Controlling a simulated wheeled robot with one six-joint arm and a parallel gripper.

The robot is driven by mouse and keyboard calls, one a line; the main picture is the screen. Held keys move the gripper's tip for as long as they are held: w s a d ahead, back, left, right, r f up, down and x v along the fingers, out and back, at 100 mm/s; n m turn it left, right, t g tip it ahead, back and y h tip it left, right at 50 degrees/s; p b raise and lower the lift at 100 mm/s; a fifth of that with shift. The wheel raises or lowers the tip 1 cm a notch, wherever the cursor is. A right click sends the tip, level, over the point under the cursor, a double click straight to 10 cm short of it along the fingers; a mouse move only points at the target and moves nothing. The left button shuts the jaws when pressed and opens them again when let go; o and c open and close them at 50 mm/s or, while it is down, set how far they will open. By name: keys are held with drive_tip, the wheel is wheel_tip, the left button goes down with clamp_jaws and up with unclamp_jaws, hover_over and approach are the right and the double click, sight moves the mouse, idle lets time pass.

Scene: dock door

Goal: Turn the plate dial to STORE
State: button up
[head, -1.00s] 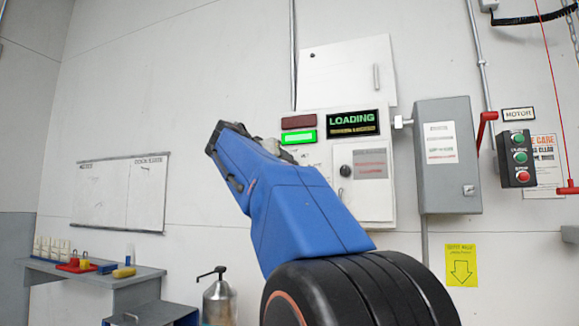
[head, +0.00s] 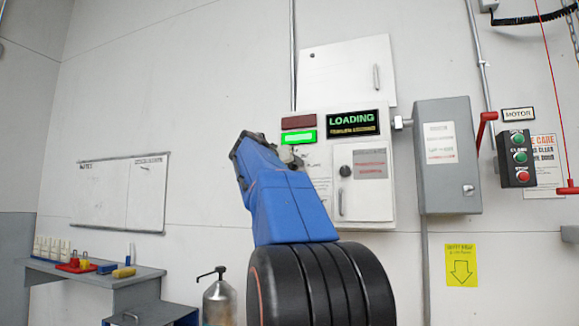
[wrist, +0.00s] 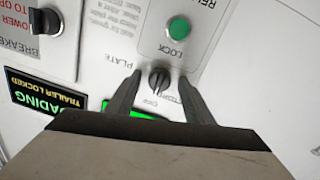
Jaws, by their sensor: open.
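The plate dial (wrist: 159,79) is a small dark round knob on the white control panel, in the wrist view, which shows the panel upside down. The word PLATE stands beside it. Small labels by the dial are partly hidden by my fingers, and its exact setting is hard to read. My gripper (wrist: 159,74) is open, with one finger on either side of the dial; I cannot tell whether either touches it. In the head view my gripper (head: 291,158) is mostly hidden by my blue arm, which also covers the dial.
A green button (wrist: 178,27) marked LOCK and a breaker switch (wrist: 45,20) are near the dial. The lit sign (head: 352,122) reads LOADING. A grey box (head: 447,155) and motor buttons (head: 519,158) are to the right. A bench (head: 90,274) stands at left.

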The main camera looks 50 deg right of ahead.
drive_tip(key=c, duration=1)
drive_tip(key=shift+c, duration=0.2)
